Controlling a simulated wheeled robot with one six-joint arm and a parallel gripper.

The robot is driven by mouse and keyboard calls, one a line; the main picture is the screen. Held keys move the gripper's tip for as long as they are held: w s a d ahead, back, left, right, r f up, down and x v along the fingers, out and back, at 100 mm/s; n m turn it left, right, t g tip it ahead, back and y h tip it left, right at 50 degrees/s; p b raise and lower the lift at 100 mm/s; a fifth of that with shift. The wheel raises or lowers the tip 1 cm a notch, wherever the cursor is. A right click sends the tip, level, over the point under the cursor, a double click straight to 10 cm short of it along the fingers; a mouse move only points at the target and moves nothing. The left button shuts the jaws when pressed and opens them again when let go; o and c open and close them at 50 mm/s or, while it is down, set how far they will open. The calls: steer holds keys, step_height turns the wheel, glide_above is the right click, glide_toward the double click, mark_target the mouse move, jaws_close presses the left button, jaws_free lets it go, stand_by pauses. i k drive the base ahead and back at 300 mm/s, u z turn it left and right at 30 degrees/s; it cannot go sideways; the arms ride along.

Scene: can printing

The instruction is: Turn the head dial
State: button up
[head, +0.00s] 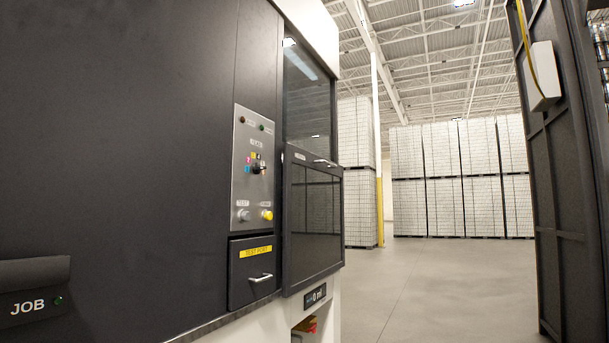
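The head dial (256,168) is a small dark knob on a grey metal control panel (240,190) at the middle left of the head view. Small coloured marks, among them pink, blue and yellow, surround it. Its exact pointing direction is too small to tell. Two indicator lamps sit above it, and a white button (243,215) and a yellow button (266,214) sit below it. My gripper is not in view.
Below the panel is a drawer (250,283) with a silver handle. To its right is a dark-framed door (314,215). A "JOB" slot (35,300) is at lower left. A dark frame (570,180) stands at right. The floor (430,285) between is clear; white pallet stacks (460,180) stand behind.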

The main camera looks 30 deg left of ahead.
mark_target(256, 167)
steer(key=u, duration=0.45)
steer(key=i, duration=1.85)
steer(key=u, duration=0.65)
